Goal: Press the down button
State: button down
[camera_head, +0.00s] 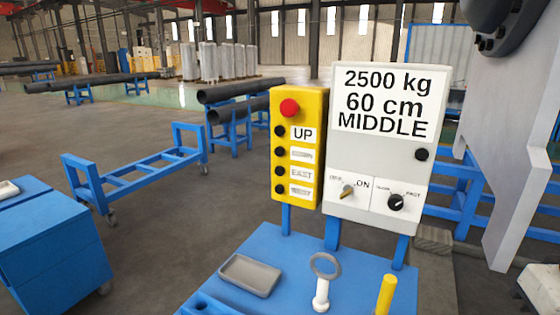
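A yellow control box (311,110) stands upright on blue posts near the middle. It has a red round button (289,107) at the top and a column of black buttons below it. The UP label (303,134) is beside the top black button (280,131). The second black button (280,152) sits beside a blurred label (302,155), between UP and EAST, which looks like DOWN. EAST and a blurred label like WEST are lower. I cannot tell whether any button is pressed. My gripper is not in view.
A grey box (375,155) to the right reads "2500 kg 60 cm MIDDLE" and carries two knobs. The blue table (262,252) below holds a grey tray (250,275), a ring-topped white post (322,285) and a yellow rod (386,295). A large grey plate (508,150) stands at right.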

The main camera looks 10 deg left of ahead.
aim_at(279, 152)
jog(key=k, duration=1.35)
jog(key=u, duration=0.55)
jog(key=i, duration=1.05)
jog(key=z, duration=0.55)
